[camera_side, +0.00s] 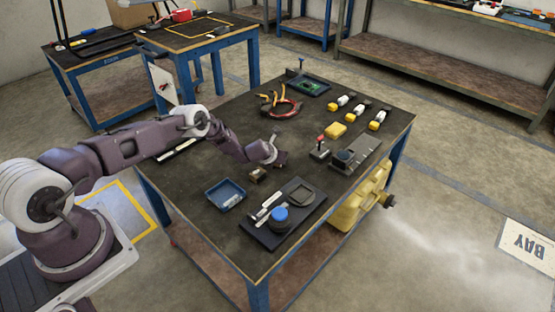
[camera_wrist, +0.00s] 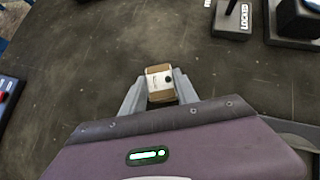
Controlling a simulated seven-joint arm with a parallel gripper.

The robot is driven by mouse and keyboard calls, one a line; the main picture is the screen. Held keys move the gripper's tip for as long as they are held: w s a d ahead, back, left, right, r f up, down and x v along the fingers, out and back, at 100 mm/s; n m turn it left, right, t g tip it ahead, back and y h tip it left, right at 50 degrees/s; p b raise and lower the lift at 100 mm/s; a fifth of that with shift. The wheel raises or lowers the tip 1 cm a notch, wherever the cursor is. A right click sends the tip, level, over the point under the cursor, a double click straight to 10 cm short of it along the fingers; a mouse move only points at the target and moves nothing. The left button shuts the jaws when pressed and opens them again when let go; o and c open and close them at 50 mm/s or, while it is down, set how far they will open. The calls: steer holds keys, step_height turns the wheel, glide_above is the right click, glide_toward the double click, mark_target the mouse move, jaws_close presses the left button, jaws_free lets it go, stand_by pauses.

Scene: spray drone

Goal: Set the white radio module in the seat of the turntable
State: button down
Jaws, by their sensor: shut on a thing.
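I cannot tell whether the block touches the table. A grey base with a dark raised block (camera_side: 345,157), perhaps the turntable, stands to the right; part of it shows at the wrist view's top right (camera_wrist: 301,16). Its seat cannot be made out.
A red-topped lever (camera_side: 320,148) stands beside the grey base; a plate marked LOCKED (camera_wrist: 232,18) shows in the wrist view. A blue tray (camera_side: 225,194) and a dark board (camera_side: 257,231) with a blue knob lie in front. Pliers (camera_side: 270,97) and several yellow-white parts lie behind.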

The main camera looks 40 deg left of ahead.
step_height(320, 180, up, 9)
steer(key=s+d+r+m+h, duration=0.2)
steer(key=s+d, duration=0.2)
steer(key=d, duration=0.4)
steer(key=s+d+r+m+h, duration=0.1)
steer(key=s+d+m, duration=0.25)
steer(key=d, duration=0.55)
steer(key=shift+n+t+h, duration=0.3)
steer(key=shift+n+t, duration=0.1)
steer(key=shift+n, duration=0.05)
steer(key=f, duration=0.9)
steer(key=shift+s+d+f, duration=0.1)
steer(key=shift+s+f, duration=0.05)
steer(key=shift+s, duration=0.15)
steer(key=shift+f, duration=0.1)
steer(key=c, duration=0.9)
jaws_free()
steer(key=shift+f, duration=0.1)
steer(key=shift+c, duration=0.2)
